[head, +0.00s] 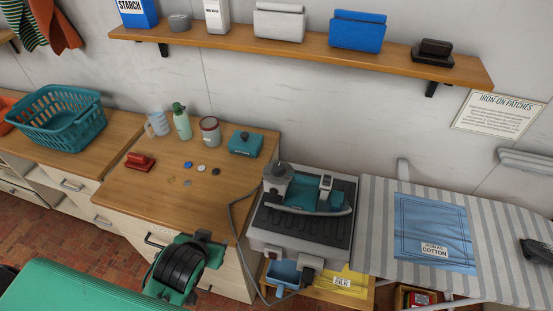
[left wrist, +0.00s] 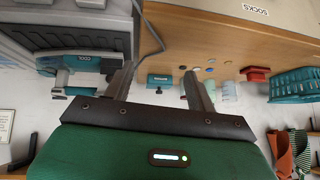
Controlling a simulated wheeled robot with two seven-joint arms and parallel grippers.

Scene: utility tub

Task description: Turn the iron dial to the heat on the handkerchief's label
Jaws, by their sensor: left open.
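The teal and grey iron (head: 318,201) rests on a grey stand with a dark ribbed top (head: 300,226). A round grey dial (head: 278,174) stands at its left end. In the left wrist view the iron (left wrist: 88,66) appears upside down, with a small plate reading COOL (left wrist: 84,57). The blue handkerchief (head: 418,216) lies flat on the striped ironing board; its white label (head: 434,249) reads COTTON, under smaller words. My left gripper (head: 208,242) is left of the stand, apart from the iron. Its two fingers (left wrist: 158,88) are spread and empty. My right gripper is not seen.
A grey cord (head: 237,225) loops left of the stand. The wooden counter (head: 160,205) holds a red object (head: 139,162), small discs, a teal box (head: 246,144) and bottles. A yellow cloth labelled SILK (head: 355,283) lies below the stand. The shelf (head: 290,48) runs above.

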